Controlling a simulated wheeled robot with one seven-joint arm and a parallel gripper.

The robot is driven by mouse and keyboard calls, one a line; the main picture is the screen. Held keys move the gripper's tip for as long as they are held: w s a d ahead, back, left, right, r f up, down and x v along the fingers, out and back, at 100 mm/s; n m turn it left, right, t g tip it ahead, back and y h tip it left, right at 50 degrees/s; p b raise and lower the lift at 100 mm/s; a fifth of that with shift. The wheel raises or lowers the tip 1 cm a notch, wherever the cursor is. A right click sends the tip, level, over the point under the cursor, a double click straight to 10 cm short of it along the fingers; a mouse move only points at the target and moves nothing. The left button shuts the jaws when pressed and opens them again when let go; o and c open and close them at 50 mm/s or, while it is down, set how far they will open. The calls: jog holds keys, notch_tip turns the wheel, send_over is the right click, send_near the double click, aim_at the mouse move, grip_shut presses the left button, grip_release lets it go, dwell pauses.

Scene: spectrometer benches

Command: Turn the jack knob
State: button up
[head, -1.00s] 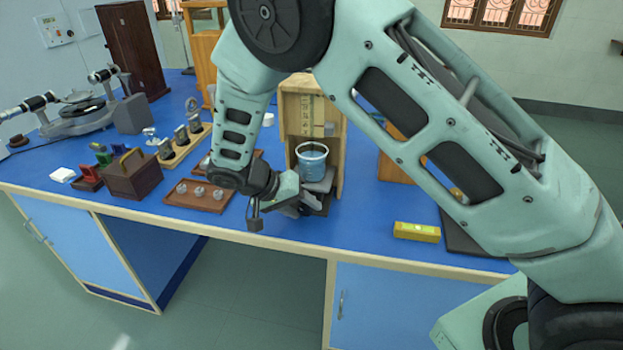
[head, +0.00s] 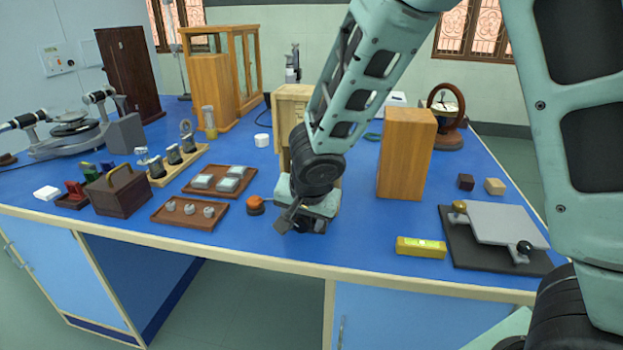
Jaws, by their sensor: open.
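My gripper (head: 300,222) hangs in front of the wooden stand, low over the front part of the blue bench, and its jaws are open. The beaker seen earlier on the jack is also covered. The wooden stand (head: 291,106) shows only at its top and left edge.
An orange knob-like piece (head: 256,205) sits just left of my gripper. Left are a tray of weights (head: 175,222) and a wooden box (head: 122,195). Right are a wooden block (head: 405,165), a yellow level (head: 421,247) and a grey plate (head: 497,225) on a dark base.

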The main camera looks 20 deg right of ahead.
jog(key=d+p+v, duration=0.1)
jog(key=p+v, duration=0.2)
jog(key=v, duration=1.1)
jog(key=shift+a+r+p, duration=0.35)
jog(key=shift+a+r, duration=0.05)
jog(key=shift+a, duration=0.05)
jog(key=shift+s+f, duration=0.1)
jog(key=shift+s, duration=0.05)
jog(key=s+a+f+n+g+h+p, duration=0.1)
jog(key=s+a+f+n+g+h, duration=0.2)
jog(key=f+n, duration=0.5)
jog(key=n+t+h+p, duration=0.3)
jog(key=n+t+h, duration=0.65)
jog(key=n, duration=1.85)
send_near(300, 227)
jog(key=w+d+t+y, duration=0.1)
jog(key=d, duration=0.1)
jog(key=w+d+t+p, duration=0.1)
jog(key=w+d, duration=0.1)
jog(key=w+d+t+y+p, duration=0.1)
jog(key=w+d, duration=0.1)
jog(key=shift+d+f+y, duration=0.15)
jog(key=shift+d+y, duration=0.1)
jog(key=shift+y, duration=0.1)
jog(key=shift+c, duration=0.3)
